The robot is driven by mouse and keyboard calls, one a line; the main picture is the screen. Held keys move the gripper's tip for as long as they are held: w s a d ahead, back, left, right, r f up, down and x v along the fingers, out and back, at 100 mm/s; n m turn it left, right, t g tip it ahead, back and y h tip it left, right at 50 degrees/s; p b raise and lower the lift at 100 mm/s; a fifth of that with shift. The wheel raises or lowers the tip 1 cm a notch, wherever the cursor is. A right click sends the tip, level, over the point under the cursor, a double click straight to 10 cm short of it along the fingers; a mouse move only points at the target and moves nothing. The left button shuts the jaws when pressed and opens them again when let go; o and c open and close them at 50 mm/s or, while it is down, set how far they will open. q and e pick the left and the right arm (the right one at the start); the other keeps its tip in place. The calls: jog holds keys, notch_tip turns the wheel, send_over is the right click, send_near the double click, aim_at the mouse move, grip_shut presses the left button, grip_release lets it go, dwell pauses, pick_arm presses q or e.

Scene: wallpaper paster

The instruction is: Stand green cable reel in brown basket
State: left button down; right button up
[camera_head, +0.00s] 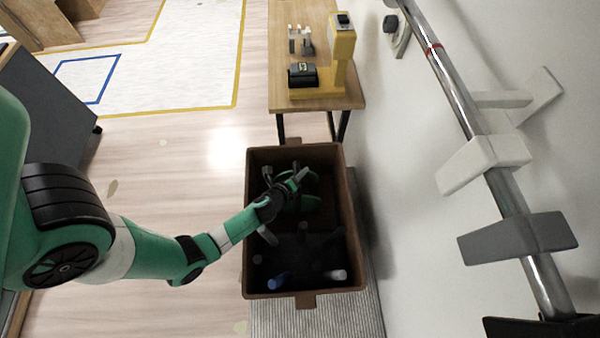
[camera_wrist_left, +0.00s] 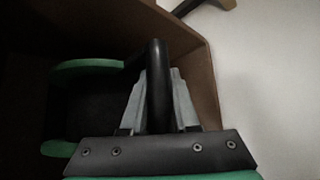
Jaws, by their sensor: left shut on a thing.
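The green cable reel (camera_head: 309,203) is inside the brown basket (camera_head: 247,225), in its far half, partly hidden by my left gripper. In the left wrist view, green reel edges (camera_wrist_left: 85,64) show to the left of a black bar (camera_wrist_left: 157,60), which looks like the reel's handle. My left gripper (camera_head: 293,183) reaches down into the basket, and its two grey fingers are shut on that black bar. The basket wall (camera_wrist_left: 190,65) rises close behind it. I cannot tell whether the reel touches the basket floor. My right gripper is not in view.
The near half of the basket holds a blue item (camera_head: 278,281), a white item (camera_head: 336,275) and dark shapes. A small wooden table (camera_head: 285,85) with a yellow device (camera_head: 340,65) stands beyond. A wall and metal pole (camera_head: 510,195) are at right; open floor is left.

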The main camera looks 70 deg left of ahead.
pick_arm(q)
jog(key=shift+f+b, duration=0.55)
jog(key=shift+f, duration=0.6)
jog(key=c, duration=0.7)
grip_release()
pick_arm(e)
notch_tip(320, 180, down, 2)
pick_arm(q)
jog(key=shift+o, duration=0.2)
jog(key=shift+r, duration=0.15)
jog(key=shift+s+d+r+p, duration=0.2)
jog(key=shift+s+p, duration=0.05)
jog(key=shift+p, duration=0.2)
jog(key=p+v, duration=0.2)
jog(key=v, duration=0.9)
jog(key=shift+s, duration=0.15)
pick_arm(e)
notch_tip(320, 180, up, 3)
